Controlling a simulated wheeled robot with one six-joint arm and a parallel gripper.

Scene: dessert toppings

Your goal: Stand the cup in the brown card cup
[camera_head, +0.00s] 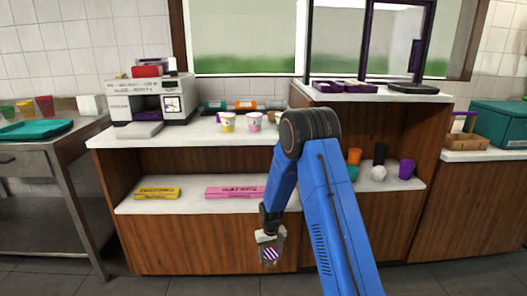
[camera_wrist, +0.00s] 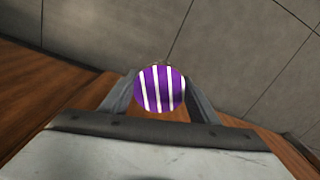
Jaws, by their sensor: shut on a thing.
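My gripper (camera_head: 269,248) hangs low in front of the counter's lower cabinet, below the open shelf. It is shut on a small purple-and-white striped cup (camera_head: 270,255). In the wrist view the striped cup (camera_wrist: 160,88) shows as a round striped face between the fingers of my gripper (camera_wrist: 161,100). A small brown thing (camera_head: 273,117), possibly the brown card cup, is on the countertop just left of my arm's elbow. It is partly hidden, so I cannot tell its full shape.
The shelf holds a yellow box (camera_head: 157,193), a pink box (camera_head: 234,192) and, right of my arm, several small cups.

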